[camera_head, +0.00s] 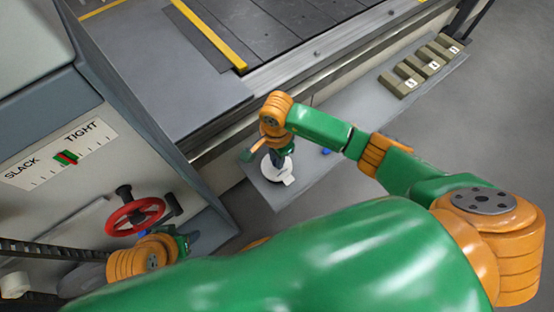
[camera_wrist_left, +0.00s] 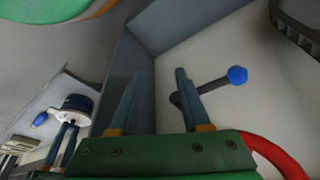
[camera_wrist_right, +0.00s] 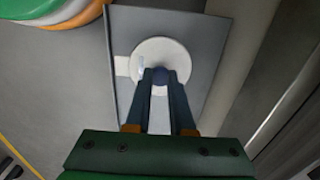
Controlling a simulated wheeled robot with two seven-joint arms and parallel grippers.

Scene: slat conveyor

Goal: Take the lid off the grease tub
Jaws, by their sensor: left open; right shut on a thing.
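The grease tub has a round white lid (camera_wrist_right: 160,52) with a dark blue knob (camera_wrist_right: 160,76). It stands on a grey shelf in front of the conveyor. In the head view the white lid (camera_head: 276,172) shows below my right gripper (camera_head: 281,153). My right gripper's fingers are shut on the knob from above. In the left wrist view the tub's dark body (camera_wrist_left: 79,102) shows at the left; I cannot tell whether there is a gap under the lid. My left gripper (camera_wrist_left: 158,98) is open and empty, near the machine's side panel.
A red handwheel (camera_head: 135,215) and a crank with a blue knob (camera_wrist_left: 237,75) are near my left gripper. The SLACK/TIGHT gauge (camera_head: 62,155) is above the wheel. Several numbered blocks (camera_head: 425,66) sit at the shelf's far end. The middle of the shelf (camera_head: 350,118) is mostly clear.

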